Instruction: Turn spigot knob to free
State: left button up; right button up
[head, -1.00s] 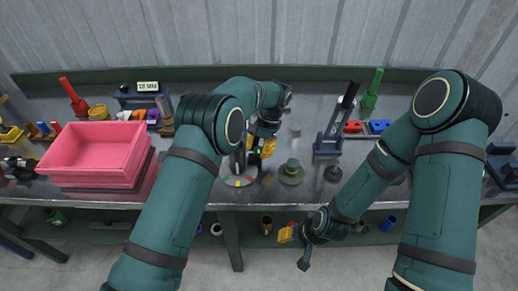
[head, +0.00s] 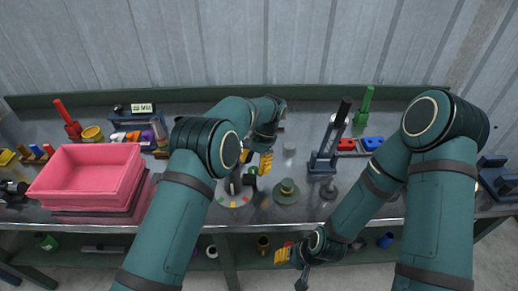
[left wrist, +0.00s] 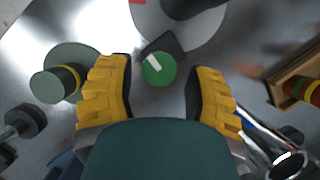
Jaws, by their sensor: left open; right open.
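The spigot knob is a round green knob (left wrist: 158,70) with a white mark pointing to the upper left in the left wrist view. It sits on a dark body beside a round grey plate (left wrist: 190,28). In the head view the knob (head: 252,171) is small, and the plate (head: 236,198) carries coloured marks. My left gripper (head: 256,160) is open above the knob. In the left wrist view the knob lies between its yellow fingers (left wrist: 158,88), with gaps on both sides. My right gripper (head: 292,254) hangs low in front of the bench edge, away from the spigot; nothing is seen in it.
A green-topped round piece (head: 287,188) stands close right of the plate. A grey cylinder (head: 289,148) is behind it, and a dark blue stand (head: 322,162) is further right. A pink bin (head: 85,178) fills the bench's left side.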

pick_arm(q)
jog(key=v, duration=0.9)
jog(key=shift+r, duration=0.4)
jog(key=shift+d, duration=0.1)
jog(key=shift+f, duration=0.1)
